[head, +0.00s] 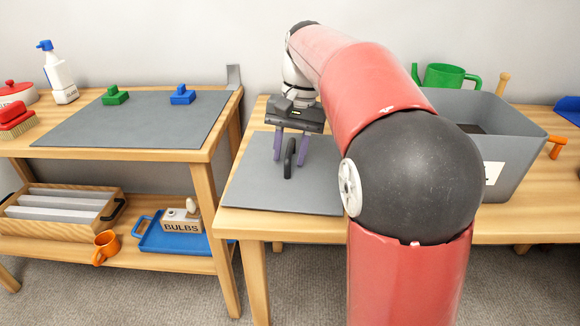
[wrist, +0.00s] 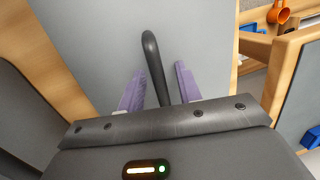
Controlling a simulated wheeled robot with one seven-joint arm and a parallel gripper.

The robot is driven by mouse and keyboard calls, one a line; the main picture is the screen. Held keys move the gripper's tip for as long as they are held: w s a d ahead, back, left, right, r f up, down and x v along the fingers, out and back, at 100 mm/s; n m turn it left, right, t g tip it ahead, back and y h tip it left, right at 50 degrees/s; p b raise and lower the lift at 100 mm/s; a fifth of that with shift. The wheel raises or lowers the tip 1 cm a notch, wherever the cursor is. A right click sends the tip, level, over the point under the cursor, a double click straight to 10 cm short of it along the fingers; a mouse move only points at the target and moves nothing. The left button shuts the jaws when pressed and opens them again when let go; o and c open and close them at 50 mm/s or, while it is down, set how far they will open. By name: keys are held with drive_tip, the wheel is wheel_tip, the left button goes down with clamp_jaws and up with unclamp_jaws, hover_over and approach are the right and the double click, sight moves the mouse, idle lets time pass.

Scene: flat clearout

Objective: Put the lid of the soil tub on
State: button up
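The grey tub (head: 508,160) stands on the right table, with a white label partly hidden behind my arm. Its top looks open, with something dark inside. A flat grey panel (head: 255,190), which looks like the lid, lies on the table left of the tub. A black loop handle (head: 288,160) stands up over it and also shows in the wrist view (wrist: 153,55). My gripper (head: 290,161) points down over the panel. Its purple fingers are open, one on each side of the handle, with gaps visible in the wrist view. Whether the handle joins the panel is hard to see.
A green watering can (head: 447,76) stands behind the tub, and an orange-handled thing (head: 557,146) is at its right. The left table holds a grey mat (head: 145,122) with green and blue blocks. A gap separates the tables.

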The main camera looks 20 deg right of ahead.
drive_tip(key=shift+c, duration=0.2)
clamp_jaws()
drive_tip(key=shift+r, duration=0.1)
